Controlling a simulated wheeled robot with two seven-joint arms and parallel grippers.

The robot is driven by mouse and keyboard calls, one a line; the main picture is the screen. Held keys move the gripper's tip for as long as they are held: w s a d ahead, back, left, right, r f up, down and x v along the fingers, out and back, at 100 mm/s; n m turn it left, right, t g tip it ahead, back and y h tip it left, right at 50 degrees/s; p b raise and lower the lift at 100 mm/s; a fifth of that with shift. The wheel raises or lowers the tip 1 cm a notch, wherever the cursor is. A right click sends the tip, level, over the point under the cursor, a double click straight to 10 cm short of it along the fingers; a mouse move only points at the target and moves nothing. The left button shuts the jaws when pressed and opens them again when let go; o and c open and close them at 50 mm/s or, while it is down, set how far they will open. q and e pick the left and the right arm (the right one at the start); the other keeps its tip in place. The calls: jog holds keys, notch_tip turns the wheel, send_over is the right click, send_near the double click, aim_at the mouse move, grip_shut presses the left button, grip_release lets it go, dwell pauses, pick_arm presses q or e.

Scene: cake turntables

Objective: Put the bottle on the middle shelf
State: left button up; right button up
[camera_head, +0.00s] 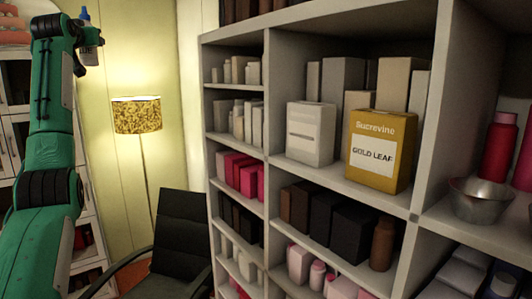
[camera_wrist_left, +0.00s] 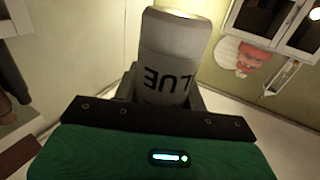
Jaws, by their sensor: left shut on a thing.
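My left gripper (camera_head: 89,48) is raised at the top left of the head view, well to the left of the shelf unit (camera_head: 340,185). My right gripper is not in view.
A black chair (camera_head: 180,245) and a lit floor lamp (camera_head: 137,115) stand left of the shelf unit. Dark boxes and a brown bottle (camera_head: 382,245) fill a lower level. A metal bowl (camera_head: 480,199) and a red bottle (camera_head: 499,147) stand at the right.

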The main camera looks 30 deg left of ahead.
pick_arm(q)
jog(key=w+d+f+m+t+h, duration=0.1)
jog(key=w+d+f, duration=0.85)
jog(key=f, duration=0.25)
jog(key=w+d+f+m+t+h, duration=0.1)
jog(key=w+d+f, duration=0.8)
jog(key=f, duration=0.4)
jog(key=w+d+f+m+t+h, duration=0.1)
jog(key=d+f+h, duration=0.15)
jog(key=f, duration=0.35)
jog(key=w+d+f+m+h, duration=0.1)
jog(key=d+f, duration=0.3)
jog(key=f, duration=0.2)
jog(key=s+d+f+m+t+h, duration=0.1)
jog(key=s+d+f+m+h, duration=0.25)
jog(key=d+f, duration=0.55)
jog(key=s+d+f+m+t+h, duration=0.1)
jog(key=s+d+f+m+h, duration=0.1)
jog(key=s+d+f+h, duration=0.65)
jog(key=s+d+f+m+g+h, duration=0.35)
jog(key=s+d+f+m, duration=0.25)
jog(key=s+d+f, duration=0.85)
jog(key=shift+s+d+n+t+y, duration=0.55)
jog(key=shift+d+n+t+y, duration=1.1)
jog(key=shift+d+n+y, duration=2.3)
notch_tip(320, 180, down, 11)
jog(key=d+m+b, duration=0.1)
jog(key=b, duration=1)
jog(key=shift+d+y, duration=0.3)
jog(key=shift+y, duration=0.15)
